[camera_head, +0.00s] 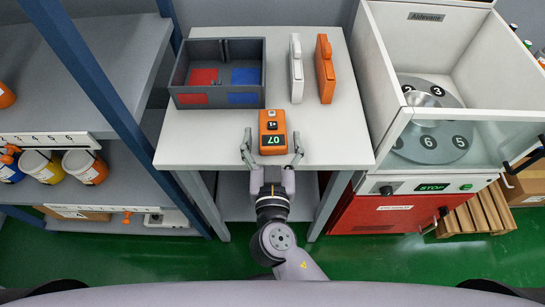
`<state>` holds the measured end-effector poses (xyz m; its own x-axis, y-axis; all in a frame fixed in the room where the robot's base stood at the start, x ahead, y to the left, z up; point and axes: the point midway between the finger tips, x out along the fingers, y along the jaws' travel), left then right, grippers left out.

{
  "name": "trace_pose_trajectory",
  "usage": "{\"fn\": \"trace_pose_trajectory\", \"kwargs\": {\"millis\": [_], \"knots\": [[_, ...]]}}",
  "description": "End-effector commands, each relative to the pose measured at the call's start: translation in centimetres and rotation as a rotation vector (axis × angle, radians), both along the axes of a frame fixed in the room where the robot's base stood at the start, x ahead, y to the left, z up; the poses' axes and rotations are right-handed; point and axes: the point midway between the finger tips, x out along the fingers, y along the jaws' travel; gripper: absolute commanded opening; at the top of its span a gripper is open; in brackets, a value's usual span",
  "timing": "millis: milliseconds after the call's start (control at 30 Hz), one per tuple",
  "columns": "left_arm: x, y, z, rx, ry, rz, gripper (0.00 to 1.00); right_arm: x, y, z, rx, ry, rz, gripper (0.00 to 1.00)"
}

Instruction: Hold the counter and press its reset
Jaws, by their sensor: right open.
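The counter (272,118) is a small orange box with a dark upper part and a lit green display that seems to read 07. It lies near the front edge of the white table (335,150). Small dark and light details show on its face; I cannot tell which is the reset. My right gripper (272,146) reaches in from the front. Its fingers are spread, one to the left and one to the right of the counter's near end, with gaps visible at both sides. My left gripper is not in view.
A grey divided tray (217,104) with red and blue areas stands behind left. A white case (296,68) and an orange case (325,68) stand behind right. A white-walled machine with a numbered turntable (437,92) is at right, shelves with jars (84,166) at left.

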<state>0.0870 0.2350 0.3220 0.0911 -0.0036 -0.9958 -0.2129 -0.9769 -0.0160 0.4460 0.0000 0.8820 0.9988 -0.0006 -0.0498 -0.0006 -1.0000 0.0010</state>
Motion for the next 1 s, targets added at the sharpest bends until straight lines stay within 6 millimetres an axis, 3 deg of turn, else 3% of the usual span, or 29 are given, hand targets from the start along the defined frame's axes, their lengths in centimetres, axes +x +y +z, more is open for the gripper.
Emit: {"fn": "trace_pose_trajectory", "kwargs": {"millis": [100,300,633,1000], "knots": [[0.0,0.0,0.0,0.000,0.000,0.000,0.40,2.0,0.0,0.0,0.000,-0.002,0.000,0.76],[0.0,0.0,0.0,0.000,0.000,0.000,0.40,3.7,0.0,-0.2,0.001,0.000,0.000,0.76],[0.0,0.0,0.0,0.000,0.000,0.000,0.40,4.0,0.0,-0.2,0.000,0.001,0.000,0.76],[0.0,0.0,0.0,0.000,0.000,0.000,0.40,3.9,0.0,-0.2,0.001,0.001,0.000,0.52]]}}
